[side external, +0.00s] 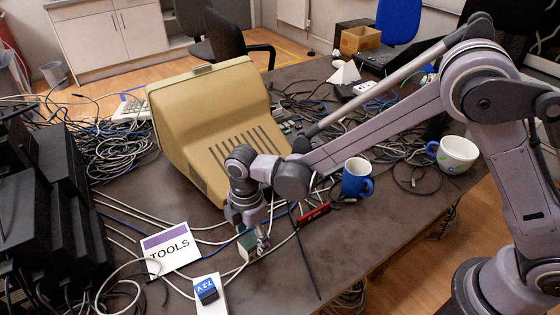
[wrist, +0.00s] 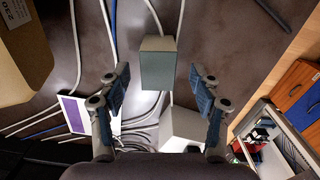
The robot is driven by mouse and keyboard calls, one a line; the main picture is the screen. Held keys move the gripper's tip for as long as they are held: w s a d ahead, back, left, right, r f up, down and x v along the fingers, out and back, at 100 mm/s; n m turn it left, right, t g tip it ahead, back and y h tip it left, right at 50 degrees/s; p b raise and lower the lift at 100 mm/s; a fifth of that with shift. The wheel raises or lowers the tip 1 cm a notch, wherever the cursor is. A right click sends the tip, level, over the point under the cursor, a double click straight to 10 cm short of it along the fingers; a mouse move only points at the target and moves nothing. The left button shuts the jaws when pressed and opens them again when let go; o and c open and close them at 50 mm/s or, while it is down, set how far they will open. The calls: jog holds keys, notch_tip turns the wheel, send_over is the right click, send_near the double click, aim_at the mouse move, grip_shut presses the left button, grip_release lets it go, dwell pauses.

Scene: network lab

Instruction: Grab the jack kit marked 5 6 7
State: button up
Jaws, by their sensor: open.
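My gripper (side external: 259,240) points down at the table beside the beige monitor, and its fingers are apart. A small grey-green box (side external: 246,244) is at the fingertips; they partly cover it. In the wrist view, the same kind of box (wrist: 158,62) stands between and slightly beyond the two open fingertips (wrist: 159,78), with a gap on each side. No marking 5 6 7 can be read on it, so I cannot tell whether it is the jack kit.
A TOOLS card (side external: 170,249) and a white box with a blue label (side external: 209,292) lie nearby. The beige monitor (side external: 207,125) stands close behind my gripper. A red item (side external: 314,214), blue mug (side external: 356,180) and white mug (side external: 456,156) are rightward. Cables cross the table.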

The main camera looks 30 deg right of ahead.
aim_at(251, 240)
jog(key=shift+w+f, duration=0.1)
jog(key=shift+f, duration=2.2)
jog(key=c, duration=1.3)
